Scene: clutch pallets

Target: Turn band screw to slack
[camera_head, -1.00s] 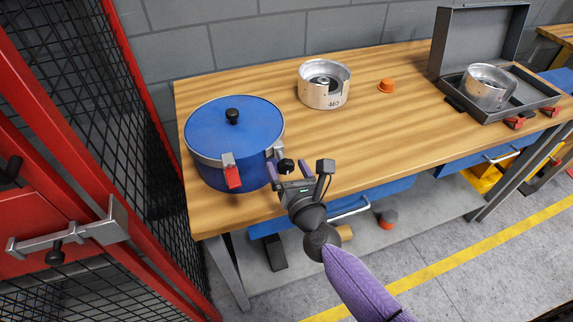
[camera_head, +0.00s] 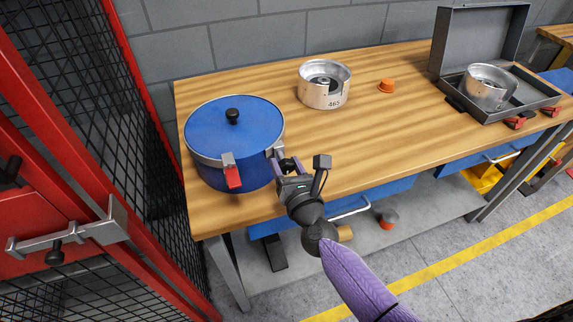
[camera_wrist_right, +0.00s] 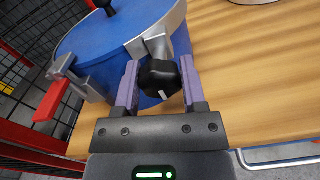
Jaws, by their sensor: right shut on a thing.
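A blue lidded pot (camera_head: 222,128) with a metal band and a black lid knob stands at the left end of the bench. A black screw knob (camera_wrist_right: 160,79) sits on a metal bracket (camera_wrist_right: 150,44) on the band. My right gripper (camera_head: 286,164) is at the knob, and its purple fingers are shut on the knob from both sides in the right wrist view (camera_wrist_right: 160,85). A red lever (camera_head: 232,177) with a metal clasp is on the pot's front, left of the knob. My left gripper does not show.
A metal cup-shaped housing (camera_head: 324,86) and an orange piece (camera_head: 387,86) stand on the wooden bench (camera_head: 400,120). An open grey case (camera_head: 494,111) holds another metal housing (camera_head: 487,88). A red-framed mesh cage (camera_head: 110,120) is close on the left.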

